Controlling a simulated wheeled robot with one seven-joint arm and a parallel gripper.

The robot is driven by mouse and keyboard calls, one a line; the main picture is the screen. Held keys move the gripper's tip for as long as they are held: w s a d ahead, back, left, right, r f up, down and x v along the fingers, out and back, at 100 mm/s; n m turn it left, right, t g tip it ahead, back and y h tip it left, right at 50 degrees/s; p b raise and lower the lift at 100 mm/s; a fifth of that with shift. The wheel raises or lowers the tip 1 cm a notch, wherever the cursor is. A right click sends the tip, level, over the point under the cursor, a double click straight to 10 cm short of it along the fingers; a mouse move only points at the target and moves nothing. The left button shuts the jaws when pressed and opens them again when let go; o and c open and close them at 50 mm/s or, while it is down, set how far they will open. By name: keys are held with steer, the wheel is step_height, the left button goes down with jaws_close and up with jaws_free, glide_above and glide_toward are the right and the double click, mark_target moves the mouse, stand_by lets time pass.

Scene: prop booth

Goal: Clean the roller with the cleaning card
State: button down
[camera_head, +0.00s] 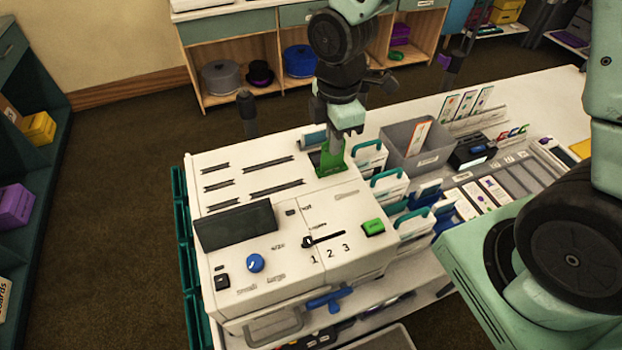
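A white machine (235,172) with slots, a dark screen and buttons stands on the near left of the table. My gripper (346,128) points down over its far right corner. A green upright piece (331,157), possibly the cleaning card, is right under the fingertips, at a dark opening in the machine's top. I cannot tell whether the fingers grip it, nor how far apart they are. The inside of the opening is hidden.
White boxes with teal handles (388,186) stand close along the machine's right side. A grey bin (402,153) with cards is behind them. Trays of cards (492,188) lie farther right. A lever (323,241) marked 1 2 3 and a green button (373,228) are at the front.

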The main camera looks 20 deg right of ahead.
steer(key=shift+r+p, duration=1.2)
steer(key=shift+r, duration=0.35)
steer(key=shift+r+p, duration=2.25)
steer(key=shift+p, duration=0.05)
steer(key=shift+s+f, duration=0.1)
